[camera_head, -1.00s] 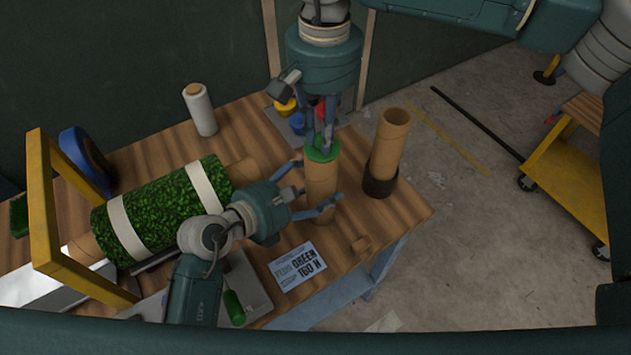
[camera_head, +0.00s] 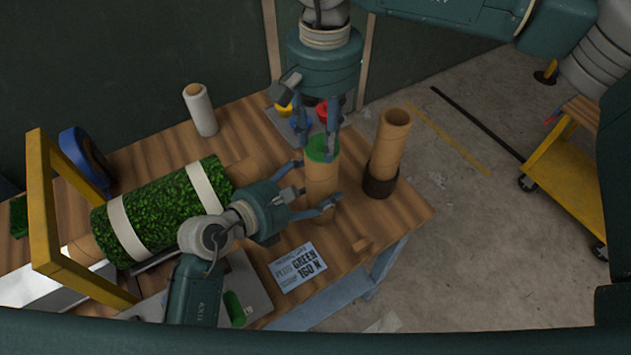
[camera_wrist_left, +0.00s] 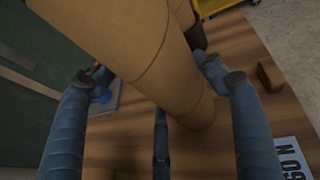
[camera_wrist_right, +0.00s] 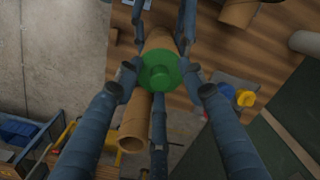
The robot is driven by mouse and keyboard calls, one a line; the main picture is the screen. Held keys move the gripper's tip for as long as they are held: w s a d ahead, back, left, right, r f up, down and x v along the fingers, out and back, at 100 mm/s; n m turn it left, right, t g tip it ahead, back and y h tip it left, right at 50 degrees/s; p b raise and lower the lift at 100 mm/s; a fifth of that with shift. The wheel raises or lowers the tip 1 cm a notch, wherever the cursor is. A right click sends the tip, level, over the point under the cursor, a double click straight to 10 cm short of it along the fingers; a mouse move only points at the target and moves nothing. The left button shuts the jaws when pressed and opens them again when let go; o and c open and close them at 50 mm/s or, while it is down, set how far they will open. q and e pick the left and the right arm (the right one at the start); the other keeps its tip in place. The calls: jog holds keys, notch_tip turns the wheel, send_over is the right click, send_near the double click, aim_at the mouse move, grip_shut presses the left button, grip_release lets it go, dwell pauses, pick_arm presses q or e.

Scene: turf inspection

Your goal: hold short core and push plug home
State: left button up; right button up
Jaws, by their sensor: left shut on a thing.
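The short cardboard core (camera_head: 320,183) stands upright near the table's right side. My left gripper (camera_head: 317,186) is shut around it from the left; the core also fills the upper left wrist view (camera_wrist_left: 130,45). The green plug (camera_head: 322,149) sits at the core's top end, its round face and central knob showing in the right wrist view (camera_wrist_right: 160,72). How deep it sits is hard to tell. My right gripper (camera_head: 319,151) points down over it, fingers spread to either side of the plug. The instruction card (camera_head: 298,267) reads "PLUG GREEN" and "160 N".
A taller core (camera_head: 391,145) stands in a dark ring close on the right. Yellow (camera_head: 284,109) and red (camera_head: 322,113) plugs lie behind my right gripper. A turf roll (camera_head: 160,210) and yellow frame (camera_head: 40,200) fill the left. A small brown block (camera_head: 361,244) lies near the front edge.

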notch_tip(320, 180, up, 12)
dwell(0.6)
pick_arm(q)
jog(key=o, duration=1.4)
jog(key=shift+v, duration=5.95)
jog(key=shift+s+d+f, duration=0.1)
jog(key=shift+s+d, duration=0.05)
